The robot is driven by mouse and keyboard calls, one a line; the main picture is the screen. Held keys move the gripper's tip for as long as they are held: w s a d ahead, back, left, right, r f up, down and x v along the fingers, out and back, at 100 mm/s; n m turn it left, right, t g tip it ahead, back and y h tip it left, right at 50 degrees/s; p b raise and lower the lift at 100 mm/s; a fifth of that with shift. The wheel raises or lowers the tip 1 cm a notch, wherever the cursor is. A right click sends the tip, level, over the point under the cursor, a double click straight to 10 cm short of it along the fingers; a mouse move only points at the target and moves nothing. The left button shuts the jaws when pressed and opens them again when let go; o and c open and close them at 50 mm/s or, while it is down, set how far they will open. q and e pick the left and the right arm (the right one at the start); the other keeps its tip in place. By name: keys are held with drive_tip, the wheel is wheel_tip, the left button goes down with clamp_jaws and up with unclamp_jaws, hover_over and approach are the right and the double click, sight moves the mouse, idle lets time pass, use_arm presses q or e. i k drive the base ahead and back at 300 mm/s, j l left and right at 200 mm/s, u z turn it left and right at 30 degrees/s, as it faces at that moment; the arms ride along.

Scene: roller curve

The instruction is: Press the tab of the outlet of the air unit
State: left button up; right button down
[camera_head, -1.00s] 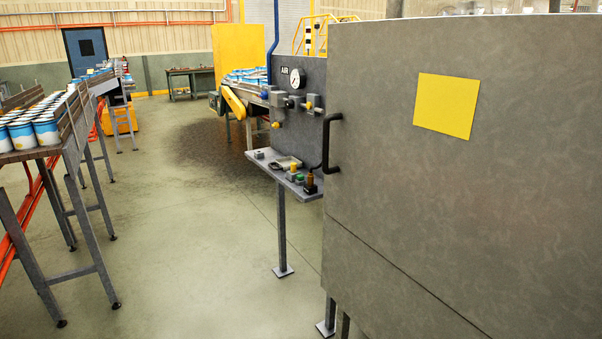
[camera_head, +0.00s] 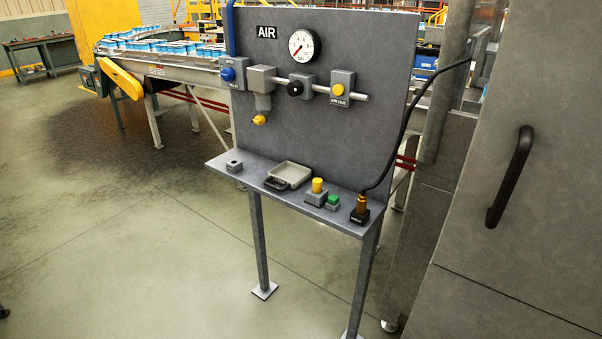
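The air unit is a grey upright panel (camera_head: 355,80) marked AIR, with a narrow shelf (camera_head: 290,190) on legs below it. A pressure gauge (camera_head: 304,45) sits near its top. A pipe runs from a blue knob (camera_head: 228,74) past a filter with a yellow tip (camera_head: 259,119) and a black knob (camera_head: 295,88) to the outlet block (camera_head: 341,90) marked AIR OUT. The outlet has a round yellow piece on its front; I cannot tell whether this is the tab. Neither of my grippers shows in this view.
The shelf holds a grey tray (camera_head: 291,174), a yellow-topped block (camera_head: 316,193), a green button (camera_head: 333,201) and a brass fitting (camera_head: 361,204) with a black hose. A grey cabinet with a black handle (camera_head: 511,177) stands close at right. A can conveyor (camera_head: 180,72) runs behind.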

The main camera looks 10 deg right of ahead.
sight(334, 198)
drive_tip(key=i+j, duration=0.15)
drive_tip(key=j, duration=0.15)
drive_tip(key=i+j+z, duration=0.15)
drive_tip(key=j, duration=0.2)
drive_tip(key=i+j, duration=0.15)
drive_tip(key=j, duration=0.15)
drive_tip(key=i+j+z, duration=0.1)
drive_tip(key=j, duration=0.25)
drive_tip(key=i+j+z, duration=0.1)
drive_tip(key=j, duration=0.25)
drive_tip(key=i, duration=0.05)
